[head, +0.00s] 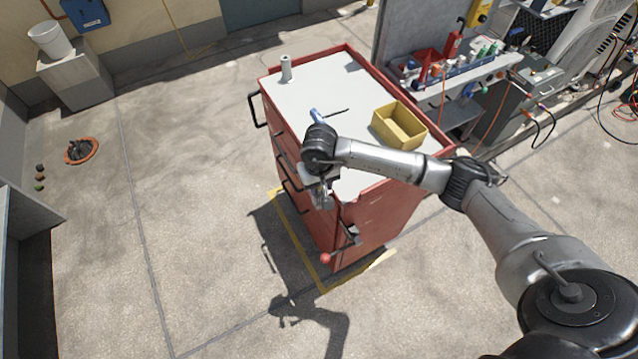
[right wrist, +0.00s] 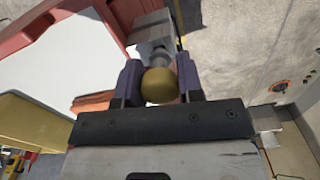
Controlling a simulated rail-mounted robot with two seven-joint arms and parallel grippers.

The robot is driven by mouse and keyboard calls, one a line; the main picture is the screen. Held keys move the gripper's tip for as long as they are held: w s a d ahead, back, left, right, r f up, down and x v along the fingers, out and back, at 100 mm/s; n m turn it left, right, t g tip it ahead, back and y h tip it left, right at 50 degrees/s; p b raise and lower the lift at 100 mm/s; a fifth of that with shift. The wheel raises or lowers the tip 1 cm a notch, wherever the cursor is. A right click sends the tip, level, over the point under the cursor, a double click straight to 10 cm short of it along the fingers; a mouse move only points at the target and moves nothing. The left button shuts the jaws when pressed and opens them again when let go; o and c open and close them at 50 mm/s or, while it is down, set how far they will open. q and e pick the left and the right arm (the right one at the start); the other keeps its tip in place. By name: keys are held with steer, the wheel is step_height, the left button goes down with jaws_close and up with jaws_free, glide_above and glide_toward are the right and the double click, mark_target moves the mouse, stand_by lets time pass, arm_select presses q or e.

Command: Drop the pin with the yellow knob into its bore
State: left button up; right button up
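The yellow knob (right wrist: 158,87) of the pin sits between the two dark fingers of my right gripper (right wrist: 158,76) in the right wrist view, touching or nearly touching both. A short grey part of the pin (right wrist: 158,57) shows beyond the knob, in front of a grey metal block (right wrist: 150,28). Whether the pin's tip is in a bore or above it is hidden. In the head view my right gripper (head: 321,198) points down at the front corner of the red tool cart; the knob cannot be made out there. My left gripper is not in view.
The red tool cart (head: 375,222) has a pale top with a yellow bin (head: 399,126), a grey cylinder (head: 286,68) and a thin dark tool. A red ball-ended lever (head: 326,258) sticks out from its front. Open concrete floor lies to the left.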

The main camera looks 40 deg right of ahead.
steer(key=o, duration=0.4)
steer(key=shift+o, duration=0.5)
step_height(320, 180, up, 14)
steer(key=p, duration=0.1)
steer(key=shift+f, duration=0.1)
